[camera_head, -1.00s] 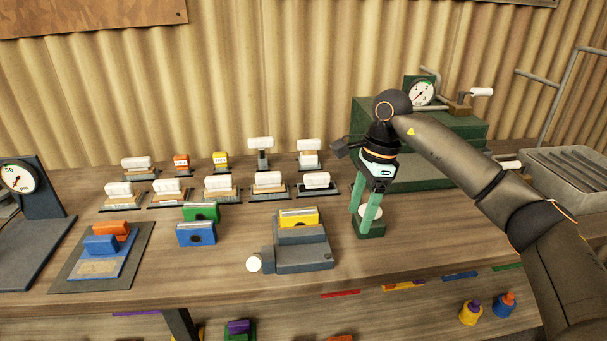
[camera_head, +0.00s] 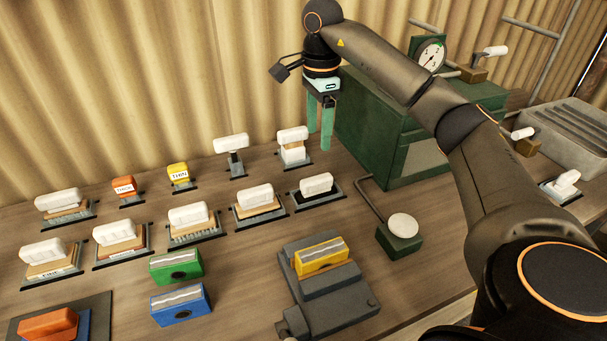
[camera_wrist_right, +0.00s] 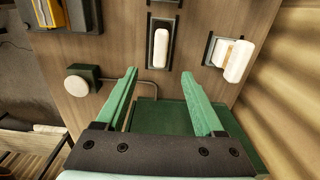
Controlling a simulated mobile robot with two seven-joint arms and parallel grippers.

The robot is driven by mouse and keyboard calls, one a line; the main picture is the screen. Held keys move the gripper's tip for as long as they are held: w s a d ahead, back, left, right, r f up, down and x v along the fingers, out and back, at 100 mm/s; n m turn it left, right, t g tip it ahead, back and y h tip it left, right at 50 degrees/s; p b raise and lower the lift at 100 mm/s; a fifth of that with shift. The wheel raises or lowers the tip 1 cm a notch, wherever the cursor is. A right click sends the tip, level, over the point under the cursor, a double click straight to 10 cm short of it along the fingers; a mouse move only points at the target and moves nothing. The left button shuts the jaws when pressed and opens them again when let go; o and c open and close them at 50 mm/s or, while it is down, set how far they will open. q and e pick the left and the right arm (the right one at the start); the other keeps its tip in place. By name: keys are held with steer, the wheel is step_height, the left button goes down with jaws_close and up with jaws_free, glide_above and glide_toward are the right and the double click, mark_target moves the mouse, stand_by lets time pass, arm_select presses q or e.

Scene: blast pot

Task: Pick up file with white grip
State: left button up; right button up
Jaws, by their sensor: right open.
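Several white-gripped tools stand in black-edged holders in two rows; I cannot tell for sure which one is the file. One with a dark body (camera_head: 316,184) stands at the right end of the front row and also shows in the right wrist view (camera_wrist_right: 161,48). Another with a pale block under its grip (camera_head: 292,136) stands at the right end of the back row, and in the right wrist view (camera_wrist_right: 238,60). My right gripper (camera_head: 320,142) is open and empty, fingers down, above the bench right of these tools. My left gripper is not in view.
A green box with a gauge (camera_head: 385,135) stands close right of my right gripper. A green block with a white round knob (camera_head: 402,232) is in front of it. A grey fixture holds a yellow block (camera_head: 322,257). Green (camera_head: 177,266) and blue (camera_head: 180,302) blocks lie left of it.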

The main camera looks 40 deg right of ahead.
glide_above(317, 178)
steer(key=f, duration=0.4)
steer(key=f+b, duration=0.1)
steer(key=f, duration=0.1)
steer(key=shift+s+a+f, duration=0.1)
steer(key=shift+s+f, duration=0.15)
steer(key=f, duration=0.5)
steer(key=shift+w+f, duration=0.25)
steer(key=shift+f, duration=0.1)
jaws_close()
stand_by(0.7)
